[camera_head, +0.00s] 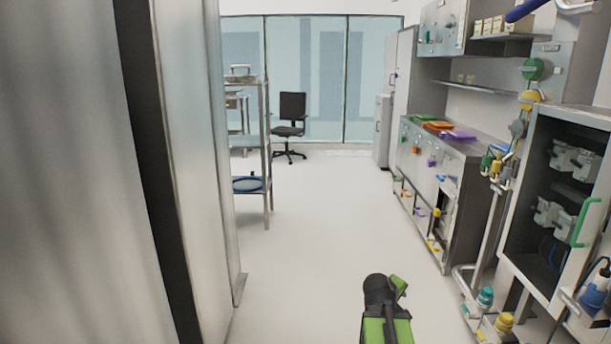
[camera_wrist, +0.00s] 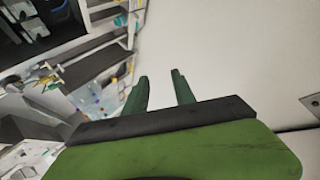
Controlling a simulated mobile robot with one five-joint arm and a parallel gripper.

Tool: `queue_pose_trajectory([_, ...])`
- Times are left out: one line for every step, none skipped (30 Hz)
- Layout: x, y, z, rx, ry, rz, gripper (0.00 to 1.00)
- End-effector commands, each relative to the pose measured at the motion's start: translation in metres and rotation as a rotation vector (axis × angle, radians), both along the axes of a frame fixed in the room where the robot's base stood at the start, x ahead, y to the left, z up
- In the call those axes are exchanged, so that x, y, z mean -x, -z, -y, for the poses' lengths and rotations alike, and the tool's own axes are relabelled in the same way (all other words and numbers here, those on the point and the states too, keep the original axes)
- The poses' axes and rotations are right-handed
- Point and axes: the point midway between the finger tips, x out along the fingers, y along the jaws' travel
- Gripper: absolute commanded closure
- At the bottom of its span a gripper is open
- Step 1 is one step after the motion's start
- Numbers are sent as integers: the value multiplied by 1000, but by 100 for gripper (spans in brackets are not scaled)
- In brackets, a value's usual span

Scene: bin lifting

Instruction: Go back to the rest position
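My gripper (camera_wrist: 160,74) shows in the wrist view as two dark green fingers beyond a green and black body. The fingers stand apart with a gap between them, and only pale floor shows in the gap. Nothing is held. In the head view my arm, green and black, shows at the bottom, right of centre, over the floor; the fingertips cannot be made out there. No bin can be made out clearly in either view.
A tall metal cabinet (camera_head: 185,130) closes off the left. A shelf rack (camera_head: 252,140) and an office chair (camera_head: 290,125) stand farther back. A counter (camera_head: 445,190) and an open-fronted cabinet (camera_head: 560,180) line the right. The floor (camera_head: 320,225) between is clear.

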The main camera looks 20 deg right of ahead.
Motion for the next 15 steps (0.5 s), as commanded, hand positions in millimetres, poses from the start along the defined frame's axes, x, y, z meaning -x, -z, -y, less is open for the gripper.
queue_pose_trajectory([-22, 5, -41, -39, -41, 3, 69])
queue_pose_trajectory([-33, 9, -65, -65, -60, 5, 69])
queue_pose_trajectory([-46, 14, -98, -104, -83, 5, 69])
queue_pose_trajectory([-53, 18, -123, -134, -98, 2, 69])
queue_pose_trajectory([-60, 22, -148, -165, -112, 0, 69])
queue_pose_trajectory([-67, 27, -180, -206, -128, -7, 69])
queue_pose_trajectory([-69, 31, -203, -236, -135, -14, 69])
queue_pose_trajectory([-71, 34, -224, -267, -142, -20, 69])
queue_pose_trajectory([-72, 39, -251, -306, -147, -32, 69])
queue_pose_trajectory([-72, 42, -270, -335, -147, -41, 69])
queue_pose_trajectory([-70, 45, -288, -364, -145, -52, 69])
queue_pose_trajectory([-67, 49, -311, -401, -142, -67, 69])
queue_pose_trajectory([-65, 51, -326, -430, -135, -78, 69])
queue_pose_trajectory([-61, 54, -342, -458, -126, -92, 69])
queue_pose_trajectory([-54, 58, -360, -499, -107, -111, 69])
